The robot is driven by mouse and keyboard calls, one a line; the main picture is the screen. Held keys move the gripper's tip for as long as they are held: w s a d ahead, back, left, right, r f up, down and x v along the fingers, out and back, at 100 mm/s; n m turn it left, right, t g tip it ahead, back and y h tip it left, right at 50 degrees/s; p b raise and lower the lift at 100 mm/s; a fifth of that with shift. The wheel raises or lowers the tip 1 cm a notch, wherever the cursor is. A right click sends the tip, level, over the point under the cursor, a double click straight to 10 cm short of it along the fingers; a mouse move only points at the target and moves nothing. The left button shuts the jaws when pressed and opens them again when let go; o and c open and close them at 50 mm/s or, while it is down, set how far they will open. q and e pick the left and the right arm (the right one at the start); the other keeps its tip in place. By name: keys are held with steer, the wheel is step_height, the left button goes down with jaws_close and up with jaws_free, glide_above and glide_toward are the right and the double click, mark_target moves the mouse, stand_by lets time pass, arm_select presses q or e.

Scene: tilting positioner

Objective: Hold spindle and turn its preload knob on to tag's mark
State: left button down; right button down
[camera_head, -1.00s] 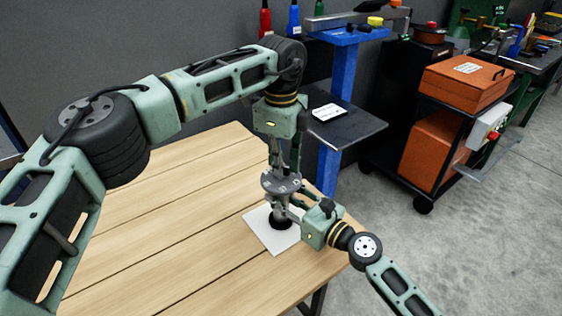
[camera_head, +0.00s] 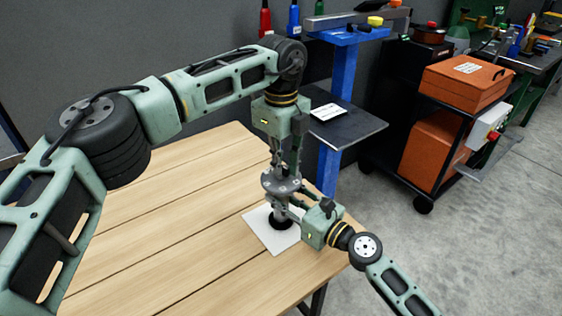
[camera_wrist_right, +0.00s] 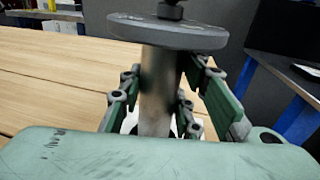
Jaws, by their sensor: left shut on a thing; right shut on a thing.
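The spindle stands upright on a white mat (camera_head: 262,229) near the table's far right corner, with a dark round base (camera_head: 279,224). It has a grey flange (camera_head: 281,185) above a metal stem, which shows in the right wrist view (camera_wrist_right: 158,92). My left gripper (camera_head: 280,170) points down over the flange and is shut on the preload knob (camera_wrist_right: 170,11), mostly hidden by its fingers in the head view. My right gripper (camera_head: 289,209) comes in from the right, below the flange, shut around the stem. The white tag (camera_head: 328,111) lies on a dark shelf; its writing is too small to read.
The wooden table (camera_head: 170,235) is clear to the left. The dark shelf (camera_head: 352,129) and blue post (camera_head: 331,160) stand close behind the left gripper. A black trolley with orange boxes (camera_head: 466,82) stands at the right.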

arm_select(q)
steer(key=m, duration=0.4)
steer(key=shift+m, duration=2.2)
steer(key=c, duration=1.8)
jaws_free()
steer(key=shift+r, duration=0.1)
step_height(320, 180, up, 12)
steer(key=shift+f, duration=0.1)
